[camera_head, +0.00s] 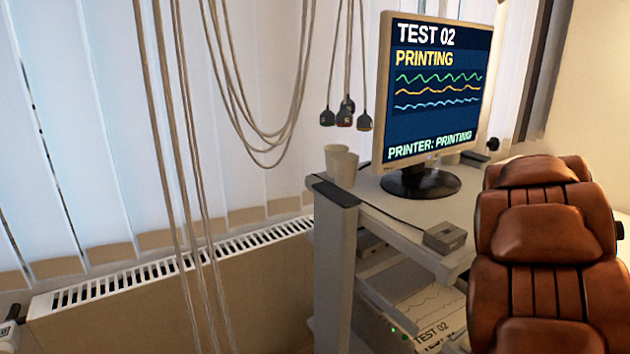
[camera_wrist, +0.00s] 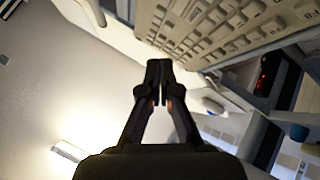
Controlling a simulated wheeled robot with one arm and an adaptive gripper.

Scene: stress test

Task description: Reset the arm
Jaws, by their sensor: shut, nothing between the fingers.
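My gripper (camera_wrist: 158,68) shows in the wrist view, with its two dark fingers brought together and nothing between them. Beyond the fingertips is a pale keyboard (camera_wrist: 225,25), seen at a slant. I cannot tell how far the fingertips are from it. In the head view the gripper does not show; only a small piece of a device is cut off at the lower left edge, and I cannot tell what it is.
In the head view a monitor (camera_head: 435,90) reading "TEST 02 PRINTING" stands on a cart (camera_head: 400,212) with cups (camera_head: 342,168). A brown leather chair (camera_head: 545,235) is at the right. Cables (camera_head: 180,150) hang before the blinds, above a radiator (camera_head: 170,265).

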